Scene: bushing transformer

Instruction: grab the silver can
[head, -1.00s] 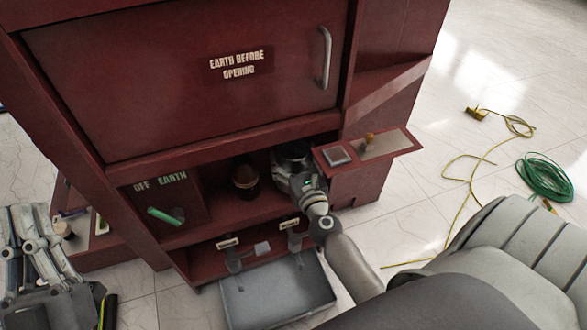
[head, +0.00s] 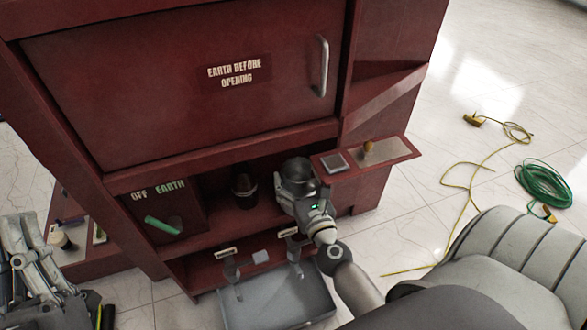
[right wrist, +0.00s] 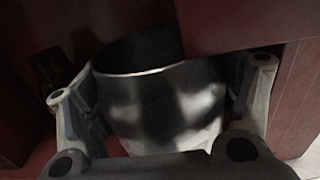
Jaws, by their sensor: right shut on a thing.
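The silver can (head: 298,172) is a shiny, open-topped metal cylinder at the front of the open shelf in the red cabinet. My right gripper (head: 303,196) is shut on it, and its fingers hide part of the can's side. In the right wrist view the can (right wrist: 160,105) stands between the two fingers of the gripper (right wrist: 160,120), one on each side. I cannot tell whether its base is clear of the shelf. My left gripper (head: 38,262) is at the lower left, away from the can; its jaw state is unclear.
A dark jar (head: 244,187) stands left of the can on the shelf. A small red side ledge (head: 385,153) juts out just right of the can. A green handle (head: 162,226) is at the left, and a grey box (head: 275,303) lies below. A green cable coil (head: 543,184) lies on the floor.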

